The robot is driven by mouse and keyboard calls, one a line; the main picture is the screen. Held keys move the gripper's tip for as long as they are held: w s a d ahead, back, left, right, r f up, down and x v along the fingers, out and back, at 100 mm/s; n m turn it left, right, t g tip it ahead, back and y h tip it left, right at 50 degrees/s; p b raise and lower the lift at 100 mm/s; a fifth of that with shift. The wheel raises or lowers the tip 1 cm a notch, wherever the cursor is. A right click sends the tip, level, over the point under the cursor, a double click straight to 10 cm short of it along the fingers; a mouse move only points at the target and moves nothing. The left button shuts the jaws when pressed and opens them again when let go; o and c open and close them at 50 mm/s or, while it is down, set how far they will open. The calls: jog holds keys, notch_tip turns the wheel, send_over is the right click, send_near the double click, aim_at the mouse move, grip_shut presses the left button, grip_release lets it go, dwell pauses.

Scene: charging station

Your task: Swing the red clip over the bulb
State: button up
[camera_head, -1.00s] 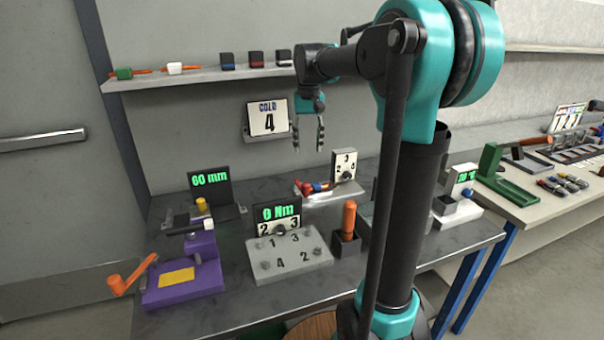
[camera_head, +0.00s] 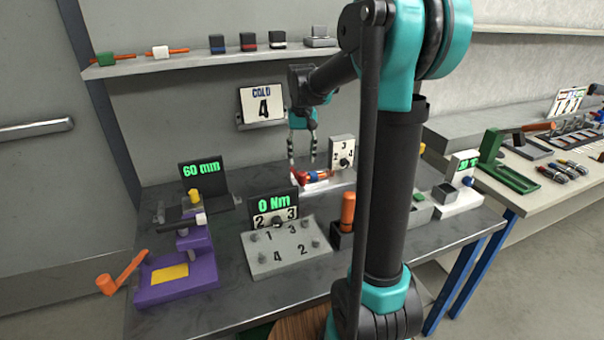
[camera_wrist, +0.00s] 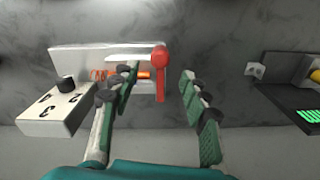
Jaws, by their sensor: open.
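The red clip (camera_wrist: 160,80) shows in the wrist view with a round red head and a straight red arm. It stands at the end of a pale fixture (camera_wrist: 80,56). An orange piece (camera_wrist: 144,73), perhaps part of the bulb, lies beside the clip, partly hidden by my left finger. My gripper (camera_wrist: 158,78) is open, with the clip between its fingers in the picture and a gap on the right side. I cannot tell whether it touches. In the head view my gripper (camera_head: 302,160) points down just above the red clip (camera_head: 299,177).
A white dial block (camera_head: 342,152) stands right beside the fixture. The 0 Nm display (camera_head: 272,207) and grey numbered plate (camera_head: 285,248) are in front. A purple device (camera_head: 180,275) stands at left. A dark display unit (camera_wrist: 292,85) is at right in the wrist view.

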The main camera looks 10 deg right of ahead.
aim_at(302, 172)
notch_tip(302, 172, down, 7)
jog(key=shift+f, duration=0.1)
jog(key=shift+c, duration=0.3)
grip_shut()
dwell(0.4)
